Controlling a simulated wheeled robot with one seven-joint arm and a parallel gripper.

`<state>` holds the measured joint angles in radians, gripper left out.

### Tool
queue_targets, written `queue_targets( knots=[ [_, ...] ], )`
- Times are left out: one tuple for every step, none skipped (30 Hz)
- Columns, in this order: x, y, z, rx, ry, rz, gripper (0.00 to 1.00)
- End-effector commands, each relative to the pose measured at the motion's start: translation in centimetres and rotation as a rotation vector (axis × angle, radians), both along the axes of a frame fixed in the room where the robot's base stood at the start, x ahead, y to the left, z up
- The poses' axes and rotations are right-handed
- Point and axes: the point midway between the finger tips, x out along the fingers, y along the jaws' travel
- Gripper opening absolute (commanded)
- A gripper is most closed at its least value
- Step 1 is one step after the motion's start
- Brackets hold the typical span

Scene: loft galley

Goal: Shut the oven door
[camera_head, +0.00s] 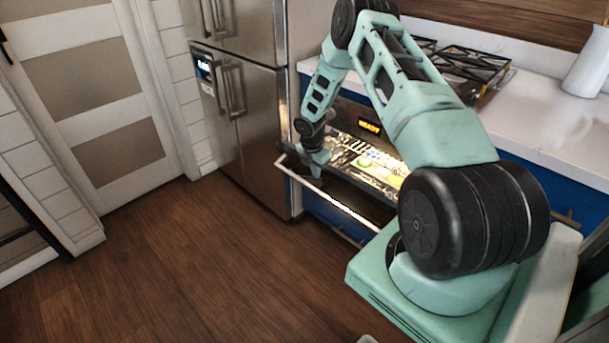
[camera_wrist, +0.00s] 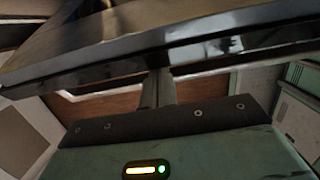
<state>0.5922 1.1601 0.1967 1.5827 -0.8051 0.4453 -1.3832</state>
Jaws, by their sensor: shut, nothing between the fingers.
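The oven door (camera_head: 340,200) is partly open, tilted down and outward from the oven in the head view. A pale handle bar runs along its outer edge. The oven (camera_head: 369,127) is lit inside and its display reads READY. My gripper (camera_head: 318,174) is at the left part of the door, close to its upper edge. In the wrist view the fingers (camera_wrist: 159,90) are together and hold nothing. A dark, glossy panel edge, likely the door (camera_wrist: 150,50), crosses in front and hides the fingertips. I cannot tell whether they touch it.
A steel fridge (camera_head: 250,110) stands left of the oven. A stove top (camera_head: 465,70) and white counter (camera_head: 545,120) are above and right. A white jug (camera_head: 587,65) stands on the counter. The wooden floor (camera_head: 190,260) before the oven is clear.

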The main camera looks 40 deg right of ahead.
Motion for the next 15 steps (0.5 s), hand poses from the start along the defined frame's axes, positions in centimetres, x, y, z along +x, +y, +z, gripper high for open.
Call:
queue_targets(
  knots=[
    [0.0, -1.0, 0.9, -0.002, -0.001, -0.004, 0.00],
    [0.0, -1.5, 1.1, -0.001, -0.001, -0.004, 0.00],
    [0.1, -2.2, 1.4, -0.002, -0.003, -0.003, 0.00],
    [0.1, -2.7, 1.6, -0.003, -0.003, -0.004, 0.00],
    [0.1, -3.1, 1.8, -0.003, -0.002, -0.003, 0.00],
    [0.1, -3.8, 2.0, -0.003, -0.002, -0.004, 0.00],
    [0.1, -4.3, 2.2, -0.003, -0.002, -0.003, 0.00],
    [0.1, -4.7, 2.3, -0.003, -0.002, -0.003, 0.00],
    [0.2, -5.2, 2.5, -0.004, -0.003, -0.003, 0.00],
    [0.2, -5.7, 2.7, -0.004, -0.002, -0.003, 0.00],
    [0.2, -6.1, 2.8, -0.003, -0.002, -0.003, 0.00],
    [0.3, -6.6, 3.0, -0.004, -0.002, -0.002, 0.00],
    [0.3, -6.9, 3.1, -0.003, -0.003, -0.003, 0.00],
    [0.2, -7.3, 3.1, -0.003, -0.002, -0.003, 0.00],
    [0.2, -7.7, 3.3, -0.004, -0.001, -0.002, 0.00]
  ],
)
